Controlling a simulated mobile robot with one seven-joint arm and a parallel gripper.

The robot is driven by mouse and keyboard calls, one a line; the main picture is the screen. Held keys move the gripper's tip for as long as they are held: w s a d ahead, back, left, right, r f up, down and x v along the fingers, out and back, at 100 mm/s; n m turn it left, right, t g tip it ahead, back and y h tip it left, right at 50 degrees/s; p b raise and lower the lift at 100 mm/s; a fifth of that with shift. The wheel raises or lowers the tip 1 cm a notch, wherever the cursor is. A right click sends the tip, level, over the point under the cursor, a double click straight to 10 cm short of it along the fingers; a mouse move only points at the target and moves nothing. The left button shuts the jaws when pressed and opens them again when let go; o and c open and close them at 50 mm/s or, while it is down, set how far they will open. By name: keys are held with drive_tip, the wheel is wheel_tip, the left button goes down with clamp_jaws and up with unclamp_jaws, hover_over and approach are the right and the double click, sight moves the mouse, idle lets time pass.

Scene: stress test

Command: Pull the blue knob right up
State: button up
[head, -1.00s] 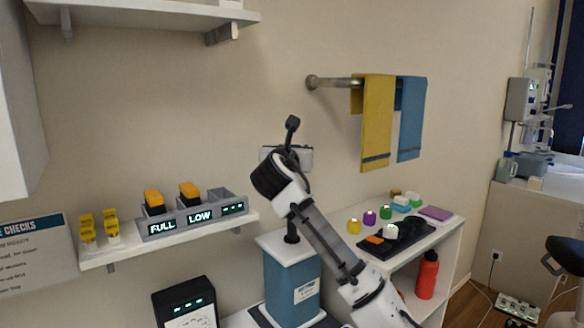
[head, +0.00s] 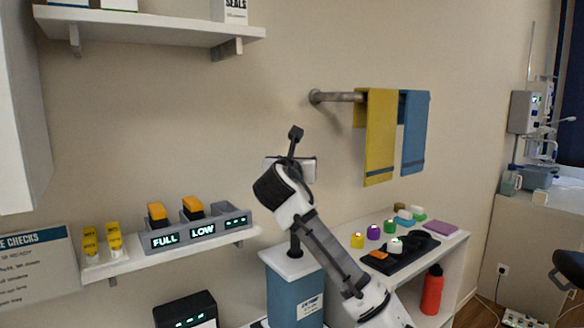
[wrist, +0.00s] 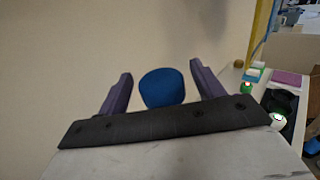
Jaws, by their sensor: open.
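The blue knob (wrist: 162,88) shows in the wrist view as a round blue shape between the two purple fingers of my gripper (wrist: 160,73). The fingers are open, one on each side of it, with a visible gap on both sides. In the head view my wrist hides the knob and the fingers. There, a black stem (head: 295,245) rises from the white top of a blue box (head: 294,292) and goes up behind my arm. How far the knob is pulled up cannot be told.
A low shelf unit (head: 450,243) with coloured items and a black tray stands to the right. A wall shelf (head: 180,255) with displays is to the left. A yellow towel (head: 380,135) and a blue towel (head: 415,130) hang behind on a rail.

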drive_tip(key=s+a+b, duration=0.2)
drive_tip(key=s+b, duration=0.3)
drive_tip(key=s, duration=0.8)
